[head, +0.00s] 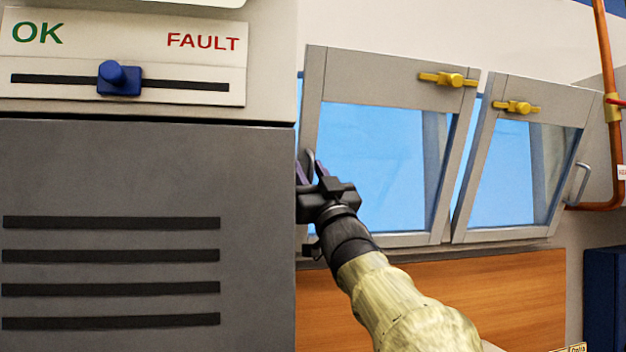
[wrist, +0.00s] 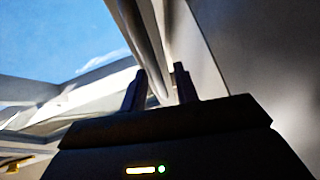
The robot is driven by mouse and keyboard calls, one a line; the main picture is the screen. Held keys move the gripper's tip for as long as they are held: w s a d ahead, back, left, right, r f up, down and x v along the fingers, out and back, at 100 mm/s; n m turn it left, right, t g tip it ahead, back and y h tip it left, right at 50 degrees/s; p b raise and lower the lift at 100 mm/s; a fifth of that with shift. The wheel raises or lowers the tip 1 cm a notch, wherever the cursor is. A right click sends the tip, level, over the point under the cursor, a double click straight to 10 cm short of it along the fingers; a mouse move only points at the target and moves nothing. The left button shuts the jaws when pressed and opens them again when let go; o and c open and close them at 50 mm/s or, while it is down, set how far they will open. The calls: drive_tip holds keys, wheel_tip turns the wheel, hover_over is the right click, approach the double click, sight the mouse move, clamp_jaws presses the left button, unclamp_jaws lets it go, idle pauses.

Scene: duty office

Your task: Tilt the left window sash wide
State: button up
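The left window sash (head: 385,90) has a grey frame and blue glass. It stands tilted, its top leaning away from the wall. A yellow latch (head: 447,79) is on its top rail. Its grey bar handle (head: 310,160) is on the left stile and shows close up in the wrist view (wrist: 146,45). My gripper (head: 313,170) is at this handle, one finger on each side. In the wrist view the fingers (wrist: 160,78) stand apart with the bar between them, and a gap shows beside the right finger. The lower end of the handle is hidden by the gripper.
The right sash (head: 540,95) is also tilted, with its own yellow latch (head: 517,107) and side handle (head: 581,182). A grey cabinet (head: 120,170) with an OK/FAULT slider (head: 119,80) stands close on the left. An orange pipe (head: 606,75) runs at the right.

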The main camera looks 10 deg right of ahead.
drive_tip(key=shift+s+d+f+b, duration=0.1)
drive_tip(key=shift+s+f+b, duration=0.2)
drive_tip(key=shift+f+b, duration=0.05)
drive_tip(key=b+v, duration=0.8)
drive_tip(key=v, duration=0.8)
drive_tip(key=shift+s+f+b, duration=0.2)
drive_tip(key=shift+b, duration=0.1)
drive_tip(key=w+f+m+g+h, duration=0.2)
drive_tip(key=w+f+h, duration=0.15)
drive_tip(key=f, duration=0.35)
drive_tip(key=w+f+m+g+h, duration=0.2)
drive_tip(key=w+f+g, duration=0.15)
drive_tip(key=f, duration=0.45)
wheel_tip(320, 180, down, 20)
drive_tip(key=g+h+p, duration=0.2)
drive_tip(key=g, duration=0.4)
drive_tip(key=s+a+f+g, duration=0.1)
drive_tip(key=s+f+g, duration=0.5)
drive_tip(key=s+f, duration=0.3)
drive_tip(key=s+a+f+g, duration=0.2)
drive_tip(key=s+f+g, duration=0.4)
drive_tip(key=f, duration=0.9)
drive_tip(key=s, duration=0.3)
drive_tip(key=shift+s+f, duration=0.25)
